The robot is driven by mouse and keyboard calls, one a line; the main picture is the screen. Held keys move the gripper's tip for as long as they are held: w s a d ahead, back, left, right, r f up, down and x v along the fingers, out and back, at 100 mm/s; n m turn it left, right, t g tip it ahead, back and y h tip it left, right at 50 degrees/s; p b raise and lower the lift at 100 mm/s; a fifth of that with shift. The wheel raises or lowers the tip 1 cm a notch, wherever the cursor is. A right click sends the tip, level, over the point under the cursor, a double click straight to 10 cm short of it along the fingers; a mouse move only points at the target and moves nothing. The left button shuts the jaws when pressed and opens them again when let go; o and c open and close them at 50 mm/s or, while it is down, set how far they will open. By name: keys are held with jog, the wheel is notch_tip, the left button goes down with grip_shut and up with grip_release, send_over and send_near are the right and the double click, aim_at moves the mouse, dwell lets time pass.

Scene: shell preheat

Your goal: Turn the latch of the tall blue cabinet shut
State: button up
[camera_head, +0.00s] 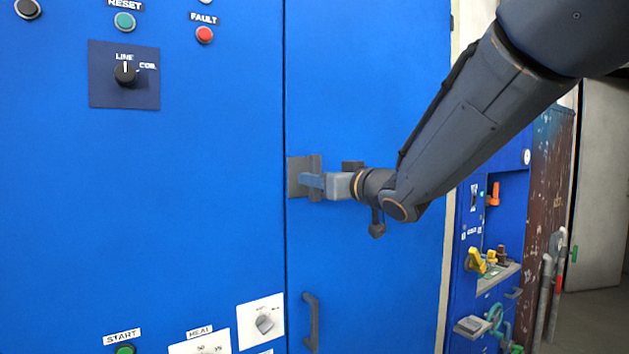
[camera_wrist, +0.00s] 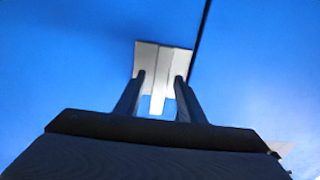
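The tall blue cabinet (camera_head: 375,80) fills most of the head view, with its door seam just left of the latch. The latch (camera_head: 297,167) is a grey plate with a handle bar, partly hidden by my gripper. My gripper (camera_head: 311,181) is at the latch, reaching in from the right. In the wrist view the latch plate (camera_wrist: 147,52) has a pale bar standing off it. My gripper's two dark fingers (camera_wrist: 160,77) lie either side of this bar, with visible gaps, so it appears open around the bar. Contact cannot be made out.
A dark door handle (camera_head: 311,322) sits below the latch. A LINE/COIL knob (camera_head: 126,72), a red FAULT button (camera_head: 204,35) and a white-plated dial (camera_head: 264,322) are on the left panel. At right stands a blue unit with yellow valves (camera_head: 475,261) and pipes.

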jog(key=v, duration=0.6)
jog(key=shift+b, duration=0.4)
jog(key=shift+d+f, duration=0.1)
jog(key=s+d+f+m+g+h, duration=0.2)
jog(key=d+f+m+h, duration=0.3)
jog(key=f, duration=0.6)
jog(key=s+d+f+g+h, duration=0.15)
jog(key=d+f+h, duration=0.25)
jog(key=d+f, duration=0.55)
jog(key=s+f+m+g+h, duration=0.1)
jog(key=s+f+m+g, duration=0.1)
jog(key=s+f+g, duration=0.9)
jog(key=s+d+f, duration=0.1)
jog(key=s+f, duration=0.7)
jog(key=s, duration=0.3)
jog(key=shift+s+f, duration=0.3)
jog(key=shift+s, duration=0.1)
jog(key=shift+c, duration=0.6)
